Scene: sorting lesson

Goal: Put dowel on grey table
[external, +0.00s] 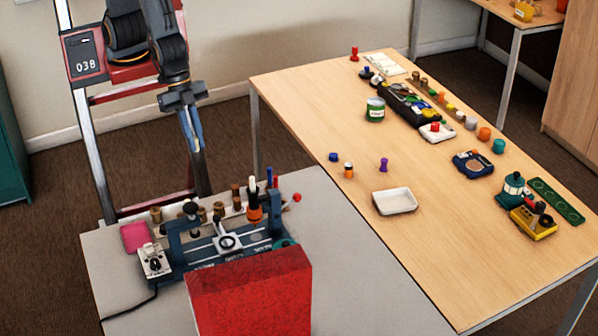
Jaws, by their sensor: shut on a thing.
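My gripper (196,146) is in the external view, at the end of the arm that hangs down at the upper left. It points downward above the far side of the grey table (355,290). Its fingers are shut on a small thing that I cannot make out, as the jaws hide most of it. Several brown, peg-like cylinders (155,214) stand on the grey table behind a blue fixture; I cannot tell whether any of them is the dowel.
The blue fixture (183,258) and a tall red block (250,295) crowd the grey table's middle. A pink pad (135,236) lies at its left. Its right side is bare. A wooden table (320,110) with a white tray (395,201) and several small objects adjoins it.

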